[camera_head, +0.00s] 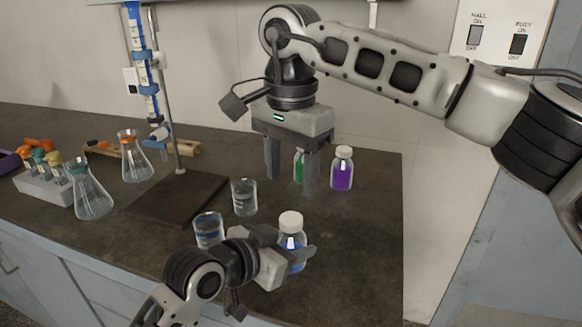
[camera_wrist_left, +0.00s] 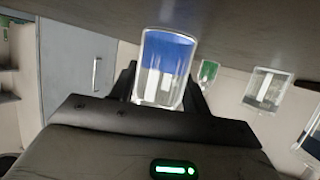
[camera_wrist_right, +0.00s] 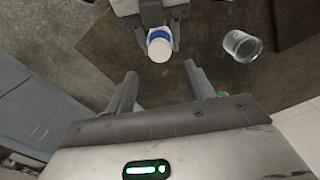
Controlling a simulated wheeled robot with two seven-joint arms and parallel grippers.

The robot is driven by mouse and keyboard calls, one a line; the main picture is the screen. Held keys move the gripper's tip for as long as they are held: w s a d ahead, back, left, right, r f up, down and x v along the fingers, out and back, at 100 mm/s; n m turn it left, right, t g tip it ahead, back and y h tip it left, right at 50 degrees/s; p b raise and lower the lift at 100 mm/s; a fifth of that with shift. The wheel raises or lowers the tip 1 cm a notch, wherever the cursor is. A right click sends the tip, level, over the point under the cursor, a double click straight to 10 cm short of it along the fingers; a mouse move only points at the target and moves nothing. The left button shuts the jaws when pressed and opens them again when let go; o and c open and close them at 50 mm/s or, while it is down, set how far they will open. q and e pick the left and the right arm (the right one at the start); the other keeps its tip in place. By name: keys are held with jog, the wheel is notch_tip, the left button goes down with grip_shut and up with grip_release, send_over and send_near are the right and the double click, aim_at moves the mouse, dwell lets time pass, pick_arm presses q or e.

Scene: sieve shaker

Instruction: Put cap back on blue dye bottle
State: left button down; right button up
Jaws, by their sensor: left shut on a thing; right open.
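The blue dye bottle (camera_head: 291,241) stands upright at the front of the bench with a white cap (camera_head: 291,221) on its top. My left gripper (camera_head: 294,248) is shut around its body. The bottle also shows in the left wrist view (camera_wrist_left: 168,52), upside down in that picture, between the fingers. In the right wrist view the white cap (camera_wrist_right: 160,49) shows from above. My right gripper (camera_head: 291,182) is open and empty, pointing down behind the blue bottle. It is apart from the cap.
A green bottle (camera_head: 299,167) stands behind my right fingers, partly hidden. A purple bottle (camera_head: 342,172) with a white cap is to its right. Two beakers (camera_head: 244,198) (camera_head: 208,230), flasks (camera_head: 92,195), a tube rack (camera_head: 42,188) and a burette stand (camera_head: 178,195) are left. The bench's front right is clear.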

aim_at(291, 218)
notch_tip(291, 218, down, 8)
jog(key=shift+r, duration=0.1)
dwell(0.4)
jog(key=c, duration=1)
jog(key=m, duration=0.5)
jog(key=shift+m, duration=0.3)
jog(key=m, duration=0.9)
jog(key=shift+m, duration=0.3)
jog(key=m, duration=0.6)
jog(key=o, duration=1.1)
